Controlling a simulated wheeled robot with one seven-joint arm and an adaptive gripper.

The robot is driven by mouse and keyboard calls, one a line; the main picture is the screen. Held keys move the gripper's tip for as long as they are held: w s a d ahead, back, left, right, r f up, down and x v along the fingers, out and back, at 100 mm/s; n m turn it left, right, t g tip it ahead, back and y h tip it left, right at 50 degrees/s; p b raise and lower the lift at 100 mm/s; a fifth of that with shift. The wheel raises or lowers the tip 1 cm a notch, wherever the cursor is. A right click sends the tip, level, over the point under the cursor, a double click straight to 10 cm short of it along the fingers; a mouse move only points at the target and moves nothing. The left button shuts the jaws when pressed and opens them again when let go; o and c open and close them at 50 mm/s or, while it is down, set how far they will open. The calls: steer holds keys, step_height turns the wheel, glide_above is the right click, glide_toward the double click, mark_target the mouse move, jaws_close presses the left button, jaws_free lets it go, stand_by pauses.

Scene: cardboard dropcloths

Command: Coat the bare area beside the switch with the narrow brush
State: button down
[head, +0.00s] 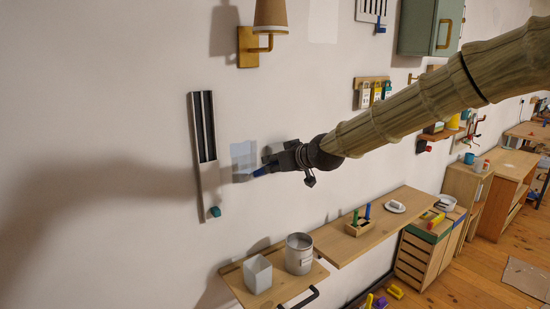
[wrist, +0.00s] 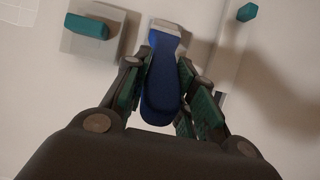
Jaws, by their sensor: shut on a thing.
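My gripper (head: 268,165) is shut on a narrow brush with a blue handle (wrist: 165,85), held close to the wall. In the wrist view, the brush's pale head (wrist: 168,36) points to the top; I cannot tell whether it touches the wall. A pale blue-grey patch (head: 243,155) shows on the wall just left of my gripper. In the wrist view, a grey box with a teal lever (wrist: 86,26), perhaps the switch, is left of the brush. My gripper seems to hide it in the head view.
A vertical metal rail (head: 204,130) with a teal knob (head: 215,211) is left of the patch. A wall lamp (head: 268,30) is above. Below, a shelf (head: 290,285) holds a metal can (head: 299,257) and a white cup (head: 258,276). The wall left of the rail is clear.

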step_height(320, 180, down, 2)
steer(key=shift+f+b, duration=0.25)
steer(key=shift+b, duration=0.15)
steer(key=shift+w+a+r, duration=0.1)
steer(key=shift+w+a, duration=0.1)
steer(key=shift+w, duration=0.1)
stand_by(0.4)
steer(key=shift+r, duration=0.1)
stand_by(0.3)
steer(key=shift+s+r+p, duration=0.1)
steer(key=shift+r+p, duration=2)
steer(key=shift+r, duration=1.65)
step_height(320, 180, up, 8)
steer(key=p, duration=0.3)
steer(key=shift+f+p, duration=0.2)
steer(key=shift+p, duration=0.2)
